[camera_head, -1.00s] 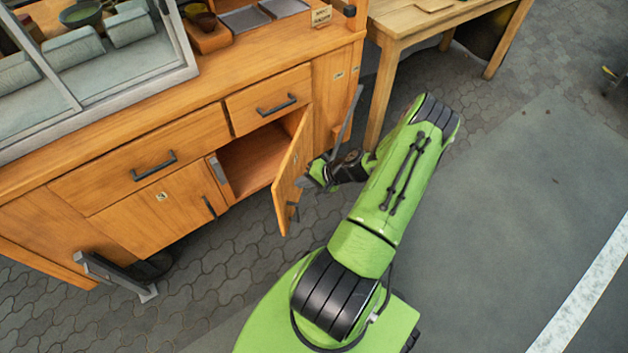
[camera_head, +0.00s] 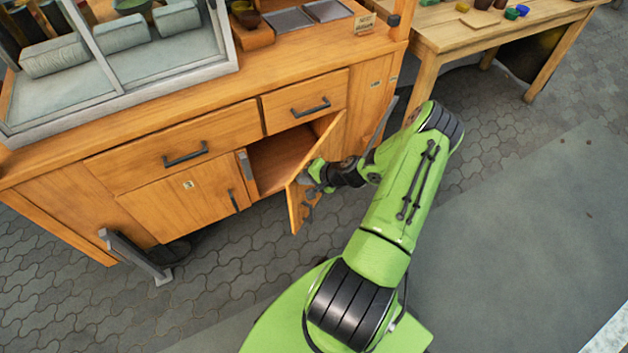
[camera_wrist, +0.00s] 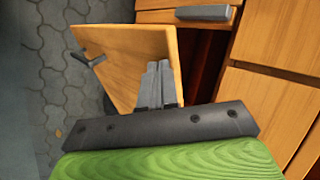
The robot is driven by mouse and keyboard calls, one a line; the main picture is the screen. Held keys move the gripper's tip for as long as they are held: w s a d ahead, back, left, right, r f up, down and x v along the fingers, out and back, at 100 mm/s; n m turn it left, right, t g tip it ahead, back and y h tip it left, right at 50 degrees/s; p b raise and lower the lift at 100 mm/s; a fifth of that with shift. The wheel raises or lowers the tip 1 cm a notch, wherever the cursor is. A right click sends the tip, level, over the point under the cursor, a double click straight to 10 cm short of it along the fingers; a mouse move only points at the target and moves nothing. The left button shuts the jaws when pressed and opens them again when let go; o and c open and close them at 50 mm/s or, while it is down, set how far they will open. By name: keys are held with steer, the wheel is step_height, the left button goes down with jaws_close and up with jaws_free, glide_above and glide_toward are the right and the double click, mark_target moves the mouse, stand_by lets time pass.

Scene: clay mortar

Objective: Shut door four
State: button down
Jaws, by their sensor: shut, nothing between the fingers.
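A wooden cabinet door (camera_head: 298,207) stands part open at the lower right of the cabinet, with a dark handle near its free edge. It also shows in the wrist view (camera_wrist: 120,60), with its handle (camera_wrist: 88,60) at the left. The number on this door is not readable. The open compartment (camera_head: 280,158) behind it looks dark and empty where visible. My gripper (camera_head: 308,178) is at the door's outer side, close to its upper edge. In the wrist view its shut, empty fingers (camera_wrist: 158,82) lie in front of the door panel; I cannot tell whether they touch it.
A shut door (camera_head: 185,195) with a small label is left of the opening, and drawers (camera_head: 297,102) sit above. A wooden table (camera_head: 480,30) stands to the right. A dark metal foot (camera_head: 135,255) juts out at left. The paved floor in front is open.

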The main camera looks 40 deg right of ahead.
steer(key=w+a+m+h, duration=0.2)
steer(key=w+m, duration=0.1)
steer(key=w, duration=1.2)
steer(key=shift+w+h+p, duration=0.25)
steer(key=shift+h+p, duration=0.15)
steer(key=shift+p, duration=0.05)
